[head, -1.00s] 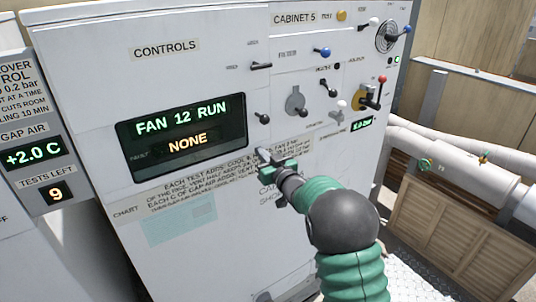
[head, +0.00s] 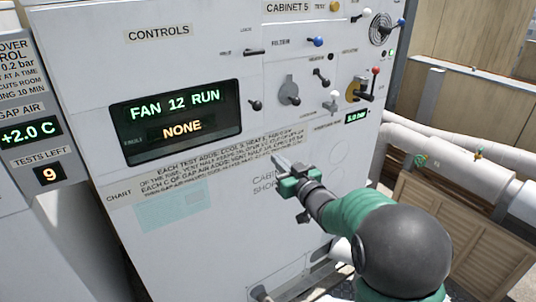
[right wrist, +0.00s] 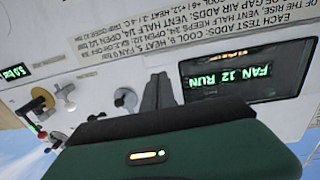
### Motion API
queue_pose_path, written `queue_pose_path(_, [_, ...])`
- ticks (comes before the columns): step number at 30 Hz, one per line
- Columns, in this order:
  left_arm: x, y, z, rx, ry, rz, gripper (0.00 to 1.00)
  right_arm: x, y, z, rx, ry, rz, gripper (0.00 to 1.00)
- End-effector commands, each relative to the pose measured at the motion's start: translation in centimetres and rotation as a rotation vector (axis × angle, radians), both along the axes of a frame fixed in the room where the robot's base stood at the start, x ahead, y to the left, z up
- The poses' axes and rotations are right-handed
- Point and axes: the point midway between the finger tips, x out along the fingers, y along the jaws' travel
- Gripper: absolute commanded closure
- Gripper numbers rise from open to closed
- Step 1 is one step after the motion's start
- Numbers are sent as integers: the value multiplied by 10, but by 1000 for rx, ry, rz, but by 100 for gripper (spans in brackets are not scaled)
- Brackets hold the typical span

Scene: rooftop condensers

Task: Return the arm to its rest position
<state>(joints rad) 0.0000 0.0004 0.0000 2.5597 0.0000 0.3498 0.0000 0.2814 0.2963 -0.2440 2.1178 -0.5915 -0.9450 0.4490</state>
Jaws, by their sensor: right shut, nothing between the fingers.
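My right gripper (head: 279,163) is shut and empty. It is in front of the lower middle of the white cabinet (head: 230,250), below the instruction label, with my green and dark arm coming in from the bottom right. In the right wrist view the gripper (right wrist: 160,80) shows its dark fingers together with nothing between them. The cabinet's display (head: 178,120) reads FAN 12 RUN and NONE; it also shows in the right wrist view (right wrist: 240,83), upside down. My left gripper is not in view.
Levers and knobs, including a grey rotary knob (head: 288,92) and a red-tipped lever (head: 374,75), stick out on the cabinet's right side. Pale pipes (head: 450,150) and a louvred wooden panel (head: 430,220) stand to the right. A side panel (head: 40,130) reads +2.0 C and 9.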

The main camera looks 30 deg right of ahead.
Motion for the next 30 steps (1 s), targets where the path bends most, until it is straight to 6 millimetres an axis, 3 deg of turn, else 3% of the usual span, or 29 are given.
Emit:
queue_pose_path(6, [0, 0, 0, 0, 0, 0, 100, -1, 3, -9, 6, 33, -12, 100])
queue_pose_path(8, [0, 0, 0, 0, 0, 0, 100, -2, 11, -28, 15, 103, -37, 100])
queue_pose_path(10, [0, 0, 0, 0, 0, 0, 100, -12, 28, -66, 28, 255, -76, 100])
queue_pose_path(14, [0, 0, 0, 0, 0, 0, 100, -67, 79, -153, 46, 633, -103, 100])
queue_pose_path(18, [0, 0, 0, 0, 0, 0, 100, -153, 135, -219, 40, 1007, -51, 100])
queue_pose_path(21, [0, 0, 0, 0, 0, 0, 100, -206, 163, -243, 33, 1199, -1, 100])
queue_pose_path(24, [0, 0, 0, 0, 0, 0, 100, -236, 178, -252, 29, 1306, 33, 100])
queue_pose_path(30, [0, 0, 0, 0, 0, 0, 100, -247, 182, -256, 28, 1345, 44, 100])
